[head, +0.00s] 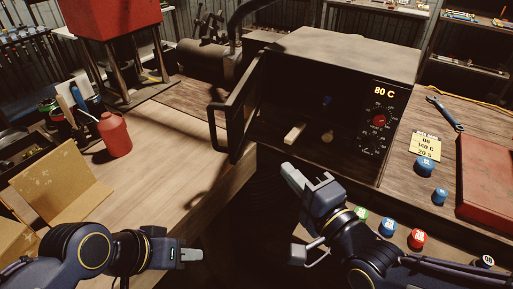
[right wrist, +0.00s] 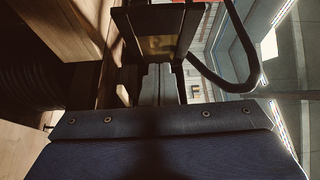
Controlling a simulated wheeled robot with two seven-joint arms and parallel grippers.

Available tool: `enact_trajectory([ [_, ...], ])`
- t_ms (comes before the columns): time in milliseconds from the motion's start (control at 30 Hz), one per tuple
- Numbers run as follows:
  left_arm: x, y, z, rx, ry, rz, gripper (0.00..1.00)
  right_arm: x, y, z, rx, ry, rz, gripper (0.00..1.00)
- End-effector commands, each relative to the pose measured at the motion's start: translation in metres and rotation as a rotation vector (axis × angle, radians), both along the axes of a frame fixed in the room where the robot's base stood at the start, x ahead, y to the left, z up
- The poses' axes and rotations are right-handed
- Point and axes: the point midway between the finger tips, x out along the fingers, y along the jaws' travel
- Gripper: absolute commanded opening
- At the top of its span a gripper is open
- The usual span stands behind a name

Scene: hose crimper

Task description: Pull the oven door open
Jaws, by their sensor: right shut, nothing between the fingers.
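The oven (head: 345,55) stands at the upper right of the head view, with a dark front, an "80 C" display and a red knob (head: 379,120). Its door (head: 240,105) stands swung out to the left, and the dark interior shows. The door's black bar handle (head: 213,125) is on its outer side. My right gripper (head: 290,172) is shut and empty in front of the oven, below and right of the door, apart from the handle. In the right wrist view its fingers (right wrist: 159,85) are together. My left gripper (head: 190,255) is low over the bench's front; its finger gap is unclear.
A red bottle (head: 115,134) and an open cardboard box (head: 60,185) are on the left bench. Blue, green and red caps (head: 417,238) lie at the right, near a yellow note (head: 426,145) and a red case (head: 485,170). Bench space left of the door is clear.

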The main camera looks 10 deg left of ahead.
Motion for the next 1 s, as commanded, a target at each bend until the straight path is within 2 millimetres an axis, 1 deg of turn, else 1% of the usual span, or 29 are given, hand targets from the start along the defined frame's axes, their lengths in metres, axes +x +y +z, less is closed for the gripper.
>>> enact_trajectory([
  [33, 0.000, 0.000, 0.000, 0.000, 0.000, 0.000, 0.36, -0.003, -0.002, -0.006, 0.004, 0.028, 0.008, 0.00],
  [100, 0.000, 0.000, 0.000, 0.000, 0.000, 0.000, 0.36, -0.004, -0.001, -0.010, 0.008, 0.048, 0.016, 0.00],
  [167, 0.000, 0.000, 0.001, 0.000, 0.000, 0.000, 0.36, -0.002, 0.002, -0.010, 0.009, 0.052, 0.018, 0.00],
  [267, 0.000, 0.000, 0.004, 0.000, 0.000, 0.000, 0.36, 0.008, 0.011, -0.009, 0.008, 0.054, 0.018, 0.00],
  [667, 0.000, 0.000, 0.026, 0.000, 0.000, 0.000, 0.36, 0.067, 0.069, -0.008, 0.007, 0.049, 0.018, 0.00],
  [700, 0.000, 0.000, 0.029, 0.000, 0.000, 0.000, 0.36, 0.066, 0.077, -0.007, 0.007, 0.049, 0.022, 0.00],
  [800, 0.000, 0.000, 0.034, 0.000, 0.000, 0.000, 0.36, 0.065, 0.091, -0.007, 0.008, 0.047, 0.020, 0.00],
  [900, 0.000, 0.000, 0.037, 0.000, 0.000, 0.000, 0.36, 0.066, 0.101, -0.007, 0.010, 0.049, 0.018, 0.00],
  [1000, 0.000, 0.000, 0.038, 0.000, 0.000, 0.000, 0.36, 0.066, 0.105, -0.008, 0.011, 0.048, 0.017, 0.00],
])
